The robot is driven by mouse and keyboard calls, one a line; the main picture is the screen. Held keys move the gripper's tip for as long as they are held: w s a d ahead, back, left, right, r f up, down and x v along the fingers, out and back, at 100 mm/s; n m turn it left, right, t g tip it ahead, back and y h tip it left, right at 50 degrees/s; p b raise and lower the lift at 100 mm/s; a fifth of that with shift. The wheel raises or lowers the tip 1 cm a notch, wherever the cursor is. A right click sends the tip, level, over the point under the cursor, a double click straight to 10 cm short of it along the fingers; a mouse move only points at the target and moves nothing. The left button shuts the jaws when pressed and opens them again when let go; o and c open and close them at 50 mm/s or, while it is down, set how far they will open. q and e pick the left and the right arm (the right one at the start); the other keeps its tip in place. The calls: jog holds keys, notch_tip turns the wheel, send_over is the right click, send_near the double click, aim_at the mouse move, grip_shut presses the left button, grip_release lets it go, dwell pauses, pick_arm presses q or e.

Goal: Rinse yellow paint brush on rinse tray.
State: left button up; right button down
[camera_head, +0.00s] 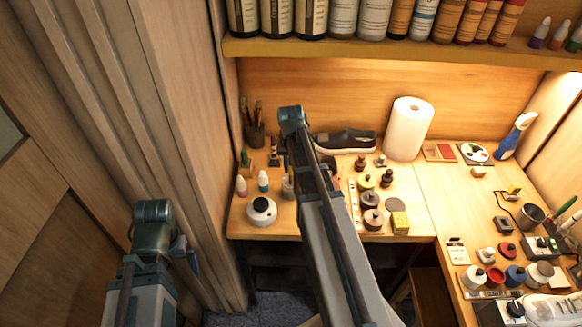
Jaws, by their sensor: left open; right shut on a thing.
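My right arm reaches over the left part of the wooden bench. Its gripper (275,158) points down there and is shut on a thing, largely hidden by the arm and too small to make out. I cannot pick out the yellow paint brush or the rinse tray with certainty. A white round container with a dark opening (261,212) stands at the bench's front left, in front of the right gripper. My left gripper (192,261) is open and empty, low at the left beside the wooden wall, away from the bench.
A brush cup (255,135) stands in the left corner. A bottle shelf (400,49) hangs above.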

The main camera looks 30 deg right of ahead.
pick_arm(q)
jog(key=shift+r, duration=0.1)
pick_arm(e)
jog(key=shift+r, duration=0.15)
notch_tip(320, 180, up, 7)
jog(key=p, duration=0.7)
pick_arm(q)
notch_tip(320, 180, up, 7)
jog(key=shift+c, duration=0.3)
